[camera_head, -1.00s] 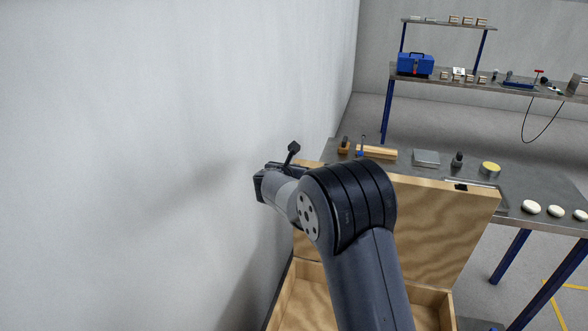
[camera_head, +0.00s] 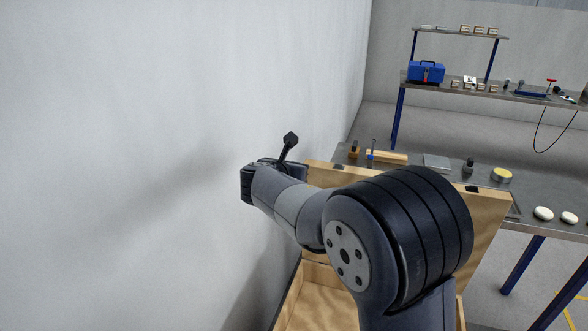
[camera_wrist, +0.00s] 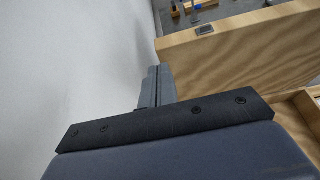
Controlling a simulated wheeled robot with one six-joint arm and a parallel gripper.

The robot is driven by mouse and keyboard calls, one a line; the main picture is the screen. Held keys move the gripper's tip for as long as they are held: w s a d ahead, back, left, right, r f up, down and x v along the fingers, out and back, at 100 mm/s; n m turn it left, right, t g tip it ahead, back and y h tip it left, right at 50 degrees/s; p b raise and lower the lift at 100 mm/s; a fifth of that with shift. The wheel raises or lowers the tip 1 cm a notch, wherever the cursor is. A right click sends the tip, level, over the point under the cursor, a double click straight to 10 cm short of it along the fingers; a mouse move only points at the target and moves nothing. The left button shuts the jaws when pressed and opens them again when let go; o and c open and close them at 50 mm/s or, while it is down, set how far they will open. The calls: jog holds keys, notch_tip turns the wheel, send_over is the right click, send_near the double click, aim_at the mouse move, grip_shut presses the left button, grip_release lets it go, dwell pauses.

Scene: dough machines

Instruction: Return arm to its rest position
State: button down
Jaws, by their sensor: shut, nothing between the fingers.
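My gripper (camera_wrist: 157,80) shows in the wrist view with its two grey fingers together and nothing between them. It points past the upper edge of the raised wooden lid, with the pale wall on its left. In the head view my arm is folded, with its large dark joint at the lower right and its wrist end near the wall. The fingers cannot be made out there.
An open wooden box (camera_head: 290,305) stands below my arm; its raised lid (camera_head: 482,232) is partly hidden by the arm. The wall (camera_head: 120,130) is close on the left.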

jog(key=shift+f, duration=0.1)
jog(key=f+p+x, duration=0.2)
jog(key=x, duration=1)
jog(key=shift+s+f, duration=0.1)
dwell(0.3)
